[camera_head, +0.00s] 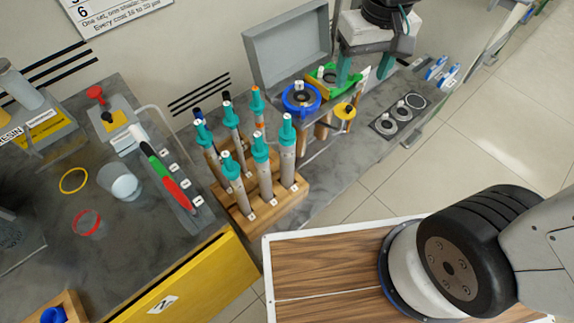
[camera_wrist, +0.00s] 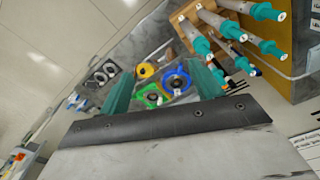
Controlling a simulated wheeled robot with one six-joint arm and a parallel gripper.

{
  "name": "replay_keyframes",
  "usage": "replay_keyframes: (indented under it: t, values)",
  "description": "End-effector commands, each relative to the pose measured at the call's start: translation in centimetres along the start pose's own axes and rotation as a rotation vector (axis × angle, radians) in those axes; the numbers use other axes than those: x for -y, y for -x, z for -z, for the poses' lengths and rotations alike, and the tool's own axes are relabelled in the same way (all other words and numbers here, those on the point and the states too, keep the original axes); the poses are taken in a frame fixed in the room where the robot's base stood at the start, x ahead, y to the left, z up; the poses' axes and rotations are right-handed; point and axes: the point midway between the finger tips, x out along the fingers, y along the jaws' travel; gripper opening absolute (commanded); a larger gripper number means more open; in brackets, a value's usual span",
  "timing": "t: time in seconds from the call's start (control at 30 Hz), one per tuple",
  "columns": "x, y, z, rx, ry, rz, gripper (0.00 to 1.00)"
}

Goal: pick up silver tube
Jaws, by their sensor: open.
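Several silver-grey tubes with teal tops stand upright in a wooden rack in the head view; one silver tube (camera_head: 287,165) is at its front right. Which one the task means I cannot tell. In the wrist view, silver tubes (camera_wrist: 222,22) with teal ends lean out of the rack at upper right. My gripper (camera_head: 363,76) has two teal fingers, spread apart with nothing between them. It is above the back counter, right of and behind the rack, apart from the tubes. In the wrist view my gripper (camera_wrist: 160,78) has the green and blue items beyond its fingers.
The wooden rack (camera_head: 240,228) stands at the left counter's right edge. A grey open-lidded box (camera_head: 287,45), a blue ring (camera_head: 300,98) and a green tray (camera_head: 328,76) lie near my gripper. A glass beaker (camera_head: 120,182) stands on the left counter. Floor is clear at right.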

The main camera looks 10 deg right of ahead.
Motion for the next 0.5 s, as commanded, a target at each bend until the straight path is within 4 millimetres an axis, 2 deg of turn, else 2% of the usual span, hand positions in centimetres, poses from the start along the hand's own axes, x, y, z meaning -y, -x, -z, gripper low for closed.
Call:
replay_keyframes:
  t: [0.03,0.1,0.2,0.4,0.5]
  values:
    - [1.4,-1.9,1.4,0.020,0.028,0.000,0.65]
    - [3.3,-4.2,3.2,0.030,0.058,0.001,0.65]
    - [6.0,-7.7,5.1,0.043,0.096,0.002,0.65]
    - [9.9,-12.9,7.0,0.056,0.147,0.001,0.65]
    - [10.9,-14.3,7.3,0.058,0.159,0.001,0.65]
